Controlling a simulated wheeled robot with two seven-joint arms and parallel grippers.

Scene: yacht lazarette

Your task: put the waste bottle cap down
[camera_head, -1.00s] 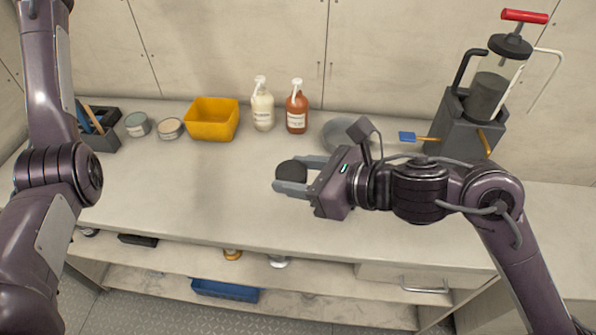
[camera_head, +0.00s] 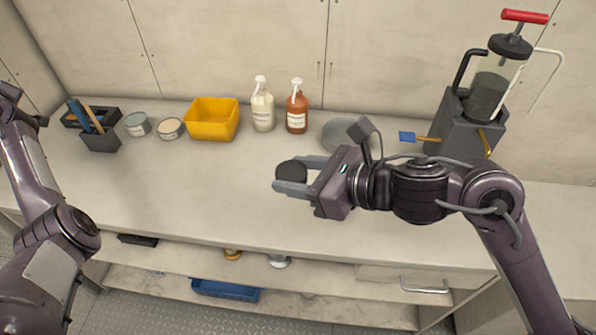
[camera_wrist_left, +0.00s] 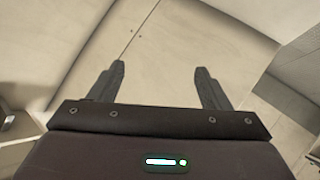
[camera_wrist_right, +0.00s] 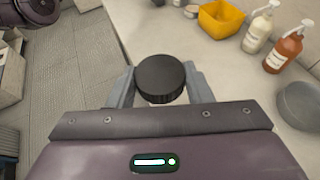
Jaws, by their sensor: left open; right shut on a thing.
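The waste bottle cap (camera_head: 291,171) is a round, dark cap held between the fingertips of my right gripper (camera_head: 296,176), above the bench top (camera_head: 215,190). In the right wrist view the black cap (camera_wrist_right: 160,80) has a ribbed side and sits between both fingers. My right gripper is shut on it. Whether the cap touches the bench is hard to tell; it appears to be above it. My left gripper (camera_wrist_left: 163,88) is open and empty in the left wrist view, facing a pale wall panel. In the head view only my left arm shows, at the left edge.
A yellow bin (camera_head: 212,120), a cream pump bottle (camera_head: 263,108), a brown pump bottle (camera_head: 297,108) and a grey round dish (camera_head: 342,134) stand at the back. Tins (camera_head: 137,124) and a brush holder (camera_head: 100,138) are at left. A pump canister (camera_head: 487,95) stands right. The bench's middle is clear.

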